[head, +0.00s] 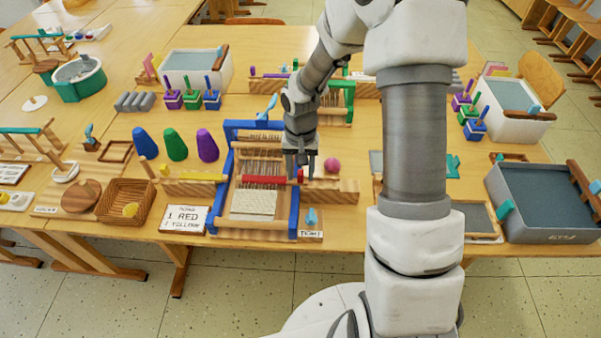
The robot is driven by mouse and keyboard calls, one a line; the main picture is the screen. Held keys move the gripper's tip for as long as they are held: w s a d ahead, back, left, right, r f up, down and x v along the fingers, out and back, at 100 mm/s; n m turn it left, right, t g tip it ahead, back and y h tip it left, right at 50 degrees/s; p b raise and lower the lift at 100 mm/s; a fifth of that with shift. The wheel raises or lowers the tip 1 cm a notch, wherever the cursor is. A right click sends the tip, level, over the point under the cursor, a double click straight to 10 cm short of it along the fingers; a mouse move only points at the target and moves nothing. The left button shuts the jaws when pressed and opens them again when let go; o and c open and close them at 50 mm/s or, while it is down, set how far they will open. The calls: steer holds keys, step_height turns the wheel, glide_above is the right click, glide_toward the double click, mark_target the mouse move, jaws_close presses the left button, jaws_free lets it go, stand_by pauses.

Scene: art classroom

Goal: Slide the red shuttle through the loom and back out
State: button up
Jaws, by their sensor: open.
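The loom (229,172) has a blue frame and stands on the near table, with light warp threads and a cream woven patch at its near end. The red shuttle (263,180) lies across the threads inside the loom, its right end near the right blue side. My gripper (304,172) points down over the right side of the loom, at the shuttle's right end. Its jaws are open. I cannot tell whether the fingers touch the shuttle. A yellow shuttle (194,177) lies on a wooden rail at the loom's left.
A card (183,219) reading "1 RED" and "1 YELLOW" stands front left of the loom. A wicker basket (124,204), blue, green and purple cones (176,145) and a pink ball (332,165) are close by. A grey tray (541,207) stands at the right.

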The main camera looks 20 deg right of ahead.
steer(key=shift+f, duration=0.15)
steer(key=shift+c, duration=0.2)
jaws_close()
steer(key=shift+d, duration=0.1)
stand_by(1.1)
